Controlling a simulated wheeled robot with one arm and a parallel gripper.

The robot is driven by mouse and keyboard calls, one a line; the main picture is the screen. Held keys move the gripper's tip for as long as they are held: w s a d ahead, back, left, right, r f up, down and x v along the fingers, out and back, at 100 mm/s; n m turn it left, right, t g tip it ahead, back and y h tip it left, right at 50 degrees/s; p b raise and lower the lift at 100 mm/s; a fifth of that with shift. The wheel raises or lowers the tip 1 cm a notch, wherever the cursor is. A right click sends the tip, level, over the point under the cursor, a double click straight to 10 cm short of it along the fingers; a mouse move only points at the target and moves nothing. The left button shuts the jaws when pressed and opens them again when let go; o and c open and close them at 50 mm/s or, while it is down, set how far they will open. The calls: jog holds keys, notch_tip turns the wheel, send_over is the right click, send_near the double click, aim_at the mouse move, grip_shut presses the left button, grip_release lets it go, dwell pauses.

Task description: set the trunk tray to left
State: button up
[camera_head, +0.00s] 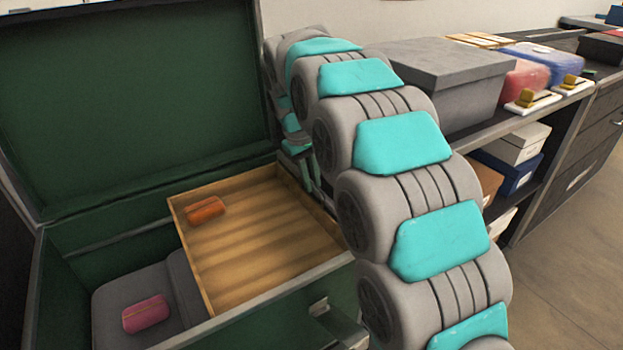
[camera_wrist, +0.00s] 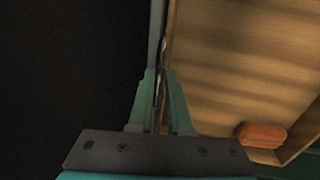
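The trunk tray (camera_head: 265,235) is a shallow wooden tray with slatted-looking boards. It sits at the right side of the open green-lined trunk (camera_head: 275,318) in the head view. An orange bundle (camera_head: 205,209) lies in the tray, and it also shows in the wrist view (camera_wrist: 262,135). My gripper (camera_wrist: 159,85) points down at the tray's edge, beside the tray wall (camera_wrist: 170,40). Its green fingers are close together, with only a narrow gap. Whether they grip the wall is unclear.
The trunk's left part is free of the tray; a pink bundle (camera_head: 146,314) lies there on a grey surface (camera_head: 115,300). The raised lid (camera_head: 135,90) stands behind. A shelf unit (camera_head: 545,135) with a grey box (camera_head: 440,80) stands to the right.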

grip_shut()
dwell(0.9)
jog(key=shift+s+a, duration=0.1)
